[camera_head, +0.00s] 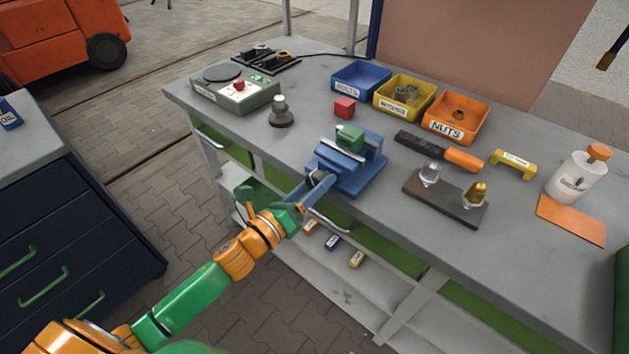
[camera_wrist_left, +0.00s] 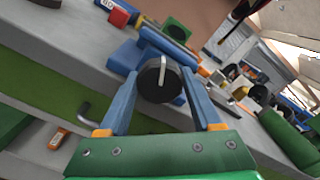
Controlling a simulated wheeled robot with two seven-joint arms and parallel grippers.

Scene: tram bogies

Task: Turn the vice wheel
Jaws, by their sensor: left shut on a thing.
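The blue vice (camera_head: 362,178) stands at the front edge of the grey workbench, with a green block (camera_head: 350,136) at its jaws. The vice wheel (camera_wrist_left: 157,82) is a dark round knob with a pale bar across its face, on the side of the vice toward me. My left gripper (camera_head: 317,184) reaches in from the lower left. In the left wrist view its two blue fingers (camera_wrist_left: 160,78) lie on either side of the wheel, shut on it. In the head view the gripper mostly hides the wheel. My right gripper is not in view.
Blue, yellow and orange bins (camera_head: 457,137) stand along the back of the bench (camera_head: 330,245). A red cube (camera_head: 345,107) lies behind the vice. A dark plate (camera_head: 440,200) with two bulb-like parts and an orange-handled file (camera_head: 462,159) lie to its right.

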